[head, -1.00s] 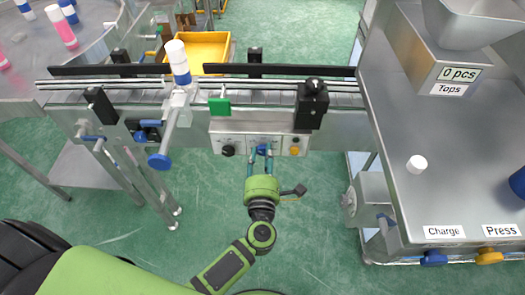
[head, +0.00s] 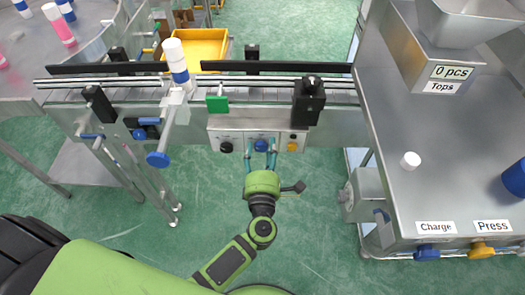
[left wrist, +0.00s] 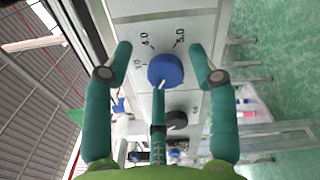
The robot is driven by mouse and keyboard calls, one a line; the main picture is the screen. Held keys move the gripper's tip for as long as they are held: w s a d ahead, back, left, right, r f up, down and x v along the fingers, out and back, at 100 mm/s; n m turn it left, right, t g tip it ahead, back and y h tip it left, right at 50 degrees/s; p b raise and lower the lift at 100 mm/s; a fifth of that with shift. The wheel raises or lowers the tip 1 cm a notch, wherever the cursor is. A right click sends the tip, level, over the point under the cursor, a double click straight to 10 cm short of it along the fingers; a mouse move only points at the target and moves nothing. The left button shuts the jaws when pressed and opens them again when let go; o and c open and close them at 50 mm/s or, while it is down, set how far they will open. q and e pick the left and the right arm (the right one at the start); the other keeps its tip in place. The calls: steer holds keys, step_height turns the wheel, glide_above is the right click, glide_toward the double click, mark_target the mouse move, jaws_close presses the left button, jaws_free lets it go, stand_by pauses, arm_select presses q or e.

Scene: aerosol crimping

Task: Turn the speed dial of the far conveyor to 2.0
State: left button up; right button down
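The blue dial (head: 261,145) sits on the grey control panel (head: 236,135) at the front of the conveyor (head: 290,84). In the left wrist view the blue dial (left wrist: 166,70) has a white pointer mark at its lower edge. Scale marks 3.0, 4.0 and 5.0 show around it; the scale below is hidden by the gripper. My left gripper (head: 262,152) is open in front of the panel. Its teal fingertips (left wrist: 160,50) stand on either side of the dial with gaps showing. My right gripper is not in view.
A black knob (head: 226,147) and a yellow button (head: 292,146) flank the dial. A white and blue can (head: 176,62) stands at the conveyor. A steel machine table (head: 430,195) with a white cap (head: 410,160) is at the right. A yellow bin (head: 208,46) lies behind the conveyor.

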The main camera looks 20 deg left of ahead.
arm_select(q)
steer(key=shift+s+a+f, duration=0.1)
steer(key=shift+s, duration=0.05)
steer(key=shift+s+f, duration=0.1)
steer(key=shift+s, duration=0.25)
steer(key=v, duration=1.1)
steer(key=s+d+f+m+g+h, duration=0.1)
steer(key=s+f+m+g+h, duration=0.2)
steer(key=f+m, duration=0.75)
steer(key=s+d+f+m+g+h, duration=0.15)
steer(key=f+m+h, duration=0.45)
steer(key=f, duration=0.7)
steer(key=s+a+f+m+g+y, duration=0.2)
steer(key=s+a+f+m+g, duration=0.3)
steer(key=s+f, duration=0.4)
steer(key=s+a+f+m+g+y, duration=0.1)
steer(key=s+a+f+m+g, duration=0.5)
steer(key=s, duration=0.8)
step_height(320, 180, down, 3)
steer(key=shift+s+a+f+y, duration=0.15)
steer(key=shift+a+y, duration=0.25)
steer(key=shift+a, duration=0.75)
